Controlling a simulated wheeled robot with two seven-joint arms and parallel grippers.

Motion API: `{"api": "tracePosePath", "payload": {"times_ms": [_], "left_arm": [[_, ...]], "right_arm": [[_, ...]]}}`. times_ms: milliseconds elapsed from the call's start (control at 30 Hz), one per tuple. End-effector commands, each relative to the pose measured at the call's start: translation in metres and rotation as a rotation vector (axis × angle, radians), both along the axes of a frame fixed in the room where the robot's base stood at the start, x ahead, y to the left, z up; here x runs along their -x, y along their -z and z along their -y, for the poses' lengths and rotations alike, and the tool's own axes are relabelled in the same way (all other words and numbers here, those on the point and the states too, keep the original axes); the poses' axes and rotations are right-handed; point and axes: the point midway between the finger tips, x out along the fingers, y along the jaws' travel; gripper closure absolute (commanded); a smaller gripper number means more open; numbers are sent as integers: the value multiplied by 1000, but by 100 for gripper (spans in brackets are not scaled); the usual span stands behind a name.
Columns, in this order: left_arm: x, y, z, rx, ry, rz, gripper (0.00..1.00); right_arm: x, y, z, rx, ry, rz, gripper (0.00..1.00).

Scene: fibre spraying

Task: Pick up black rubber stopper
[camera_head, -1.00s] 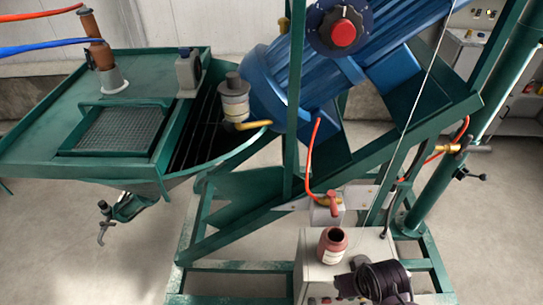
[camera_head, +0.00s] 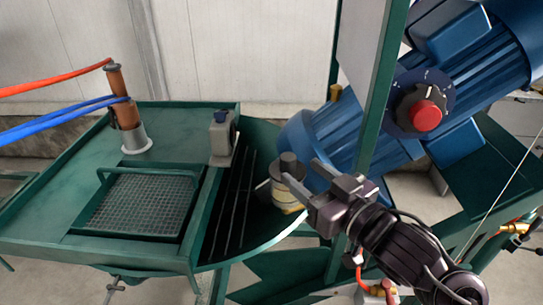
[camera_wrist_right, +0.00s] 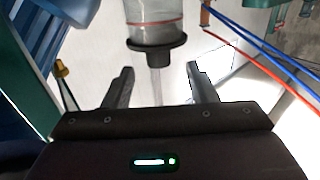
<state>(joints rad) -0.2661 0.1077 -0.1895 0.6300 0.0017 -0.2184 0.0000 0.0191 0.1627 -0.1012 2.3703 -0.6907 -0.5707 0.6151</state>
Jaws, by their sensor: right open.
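The black rubber stopper (camera_head: 289,165) sits on top of a pale, yellowish container (camera_head: 286,196) beside the blue motor. In the right wrist view the dark stopper (camera_wrist_right: 157,53) shows on the end of the see-through container (camera_wrist_right: 155,20), beyond and between my fingertips. My right gripper (camera_head: 306,181) is open and empty, close to the stopper and partly in front of the container. The open fingers also show in the right wrist view (camera_wrist_right: 160,72), apart from the stopper. My left gripper is not in view.
A large blue motor (camera_head: 340,135) with a red knob (camera_head: 425,115) is close to my right gripper. A green upright post (camera_head: 382,90) stands behind my right arm. A green table (camera_head: 60,205) with a mesh tray and a small grey container (camera_head: 222,140) lies left.

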Motion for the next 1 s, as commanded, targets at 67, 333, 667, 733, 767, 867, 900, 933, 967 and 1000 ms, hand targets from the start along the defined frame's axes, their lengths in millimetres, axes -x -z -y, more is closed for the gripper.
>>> {"api": "tracePosePath", "payload": {"times_ms": [67,333,667,733,767,867,900,933,967,1000], "left_arm": [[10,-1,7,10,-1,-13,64],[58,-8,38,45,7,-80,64],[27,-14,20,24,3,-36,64],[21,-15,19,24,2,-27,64],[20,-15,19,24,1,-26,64],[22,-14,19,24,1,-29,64],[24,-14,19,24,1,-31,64],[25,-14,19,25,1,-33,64],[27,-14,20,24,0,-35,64],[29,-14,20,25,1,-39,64]], "right_arm": [[-8,-1,-6,-4,-1,-1,48],[-36,-1,-27,-4,-1,-5,48],[-56,2,-43,1,1,-1,48],[-56,2,-43,1,1,-2,48],[-56,2,-43,1,1,-2,48],[-56,2,-43,1,1,-2,57],[-56,2,-43,1,1,-2,62],[-56,2,-42,1,1,-2,66],[-56,2,-42,1,1,-2,70],[-56,3,-42,1,1,-2,75]]}}
